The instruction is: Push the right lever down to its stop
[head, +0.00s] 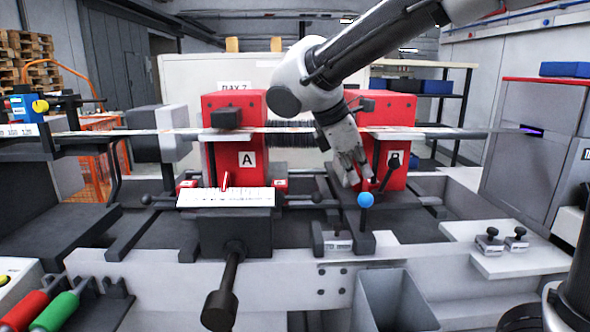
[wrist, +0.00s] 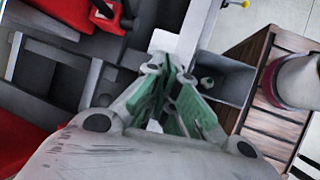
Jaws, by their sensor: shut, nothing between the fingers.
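Two red blocks stand on the machine. The right red block (head: 398,148) carries a black lever with a round knob (head: 393,162) on its front face, tilted up to the right; I take it as the right lever. My gripper (head: 358,178) is shut and empty, pointing down just left of that lever, in front of the block. In the head view a gap shows between the fingers and the knob. In the wrist view the gripper (wrist: 172,72) shows its green finger pads close together, with nothing held. The lever is not clearly identifiable in the wrist view.
A blue ball knob (head: 365,200) stands on a short post just below the fingers. The left red block (head: 238,150) bears a label A. A long bar (head: 450,131) runs across the blocks. A grey open bin (head: 395,300) sits low in front. A light plate with two black knobs (head: 505,255) lies right.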

